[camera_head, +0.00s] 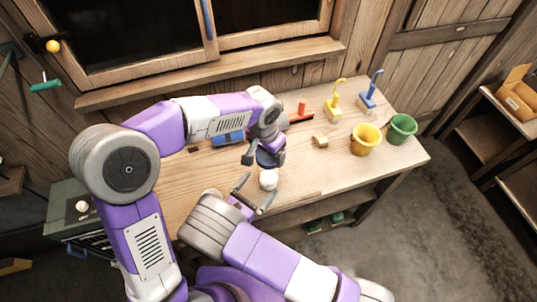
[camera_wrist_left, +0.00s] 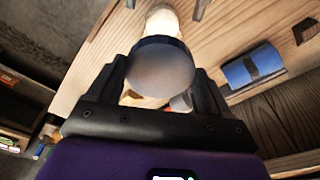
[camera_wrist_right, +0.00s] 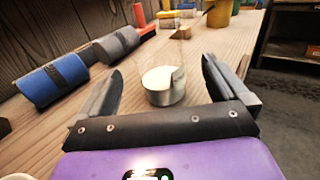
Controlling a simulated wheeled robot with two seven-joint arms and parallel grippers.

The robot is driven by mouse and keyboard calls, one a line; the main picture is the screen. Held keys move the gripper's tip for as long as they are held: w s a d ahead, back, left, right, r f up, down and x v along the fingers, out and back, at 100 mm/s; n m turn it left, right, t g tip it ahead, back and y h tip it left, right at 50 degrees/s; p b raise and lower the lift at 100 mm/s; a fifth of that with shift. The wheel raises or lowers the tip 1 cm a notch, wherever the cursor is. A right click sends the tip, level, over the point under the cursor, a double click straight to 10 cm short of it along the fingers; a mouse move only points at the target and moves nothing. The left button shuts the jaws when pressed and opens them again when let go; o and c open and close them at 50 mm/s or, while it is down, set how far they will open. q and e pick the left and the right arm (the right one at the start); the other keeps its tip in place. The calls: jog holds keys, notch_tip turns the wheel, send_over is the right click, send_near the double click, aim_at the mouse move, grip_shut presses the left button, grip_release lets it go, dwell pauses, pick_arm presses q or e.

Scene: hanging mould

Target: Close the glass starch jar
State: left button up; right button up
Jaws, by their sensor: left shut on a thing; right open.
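The glass starch jar (camera_head: 268,179) stands on the wooden table with white starch in it. The right wrist view shows the jar (camera_wrist_right: 160,88) between and a little beyond the fingertips of my right gripper (camera_wrist_right: 163,66). My right gripper (camera_head: 254,191) is open, its fingers not visibly touching the jar. My left gripper (camera_head: 264,156) is shut on a round dark lid (camera_head: 268,158), which also shows in the left wrist view (camera_wrist_left: 160,66). The lid is apart from the jar, appearing just behind it in the head view. The lid partly hides the jar (camera_wrist_left: 162,18) in the left wrist view.
A blue roll-like object (camera_wrist_right: 50,80) and a grey one (camera_wrist_right: 115,45) lie left of the jar in the right wrist view. A small sponge-like block (camera_head: 320,141), a yellow bucket (camera_head: 365,140) and a green bucket (camera_head: 401,129) stand to the right.

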pick_arm(q)
jog(key=shift+r, duration=0.2)
pick_arm(e)
jog(key=shift+r, duration=0.15)
pick_arm(q)
jog(key=shift+w+f, duration=0.1)
jog(key=shift+w, duration=0.2)
pick_arm(e)
jog(key=shift+w, duration=0.3)
pick_arm(q)
jog(key=shift+s, duration=0.25)
pick_arm(e)
jog(key=shift+s, duration=0.2)
pick_arm(q)
jog(key=shift+w, duration=0.1)
pick_arm(e)
send_over(269, 176)
jog(key=s, duration=0.1)
jog(key=shift+d, duration=0.4)
jog(key=shift+c, duration=0.3)
jog(key=c, duration=1.4)
pick_arm(q)
jog(key=shift+f, duration=2.45)
